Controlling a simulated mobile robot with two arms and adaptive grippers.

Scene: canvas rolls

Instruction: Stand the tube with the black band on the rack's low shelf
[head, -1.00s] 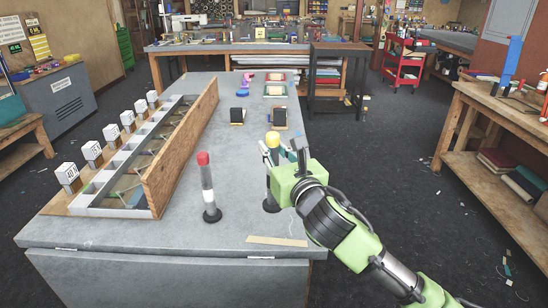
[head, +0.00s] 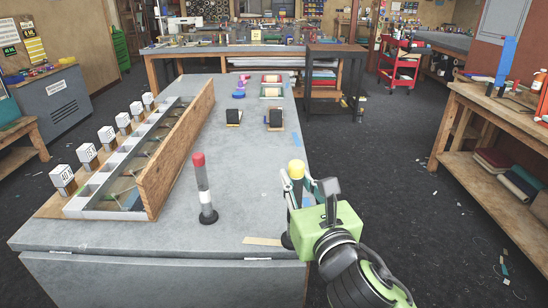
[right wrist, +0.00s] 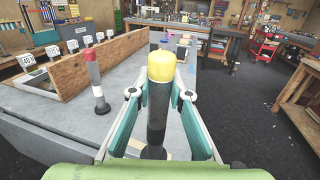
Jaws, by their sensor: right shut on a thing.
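My right gripper (head: 308,190) is shut on a dark grey tube with a yellow cap (head: 296,169). The tube is upright, and its black foot (head: 287,240) shows near the table's front right corner. I cannot tell whether the foot touches the table. In the right wrist view the tube (right wrist: 156,108) stands between both fingers, with a darker stretch lower down; the fingers partly hide it. A second tube with a red cap and a white band (head: 204,191) stands free on the table to the left. My left gripper is not in view. I cannot clearly identify the rack.
A long wooden divided box (head: 178,153) with several numbered white blocks fills the table's left side. Two small black stands (head: 233,116) (head: 275,118) and a pink-and-blue item (head: 240,88) are farther back. A wooden side bench (head: 500,115) stands right. The table's middle is clear.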

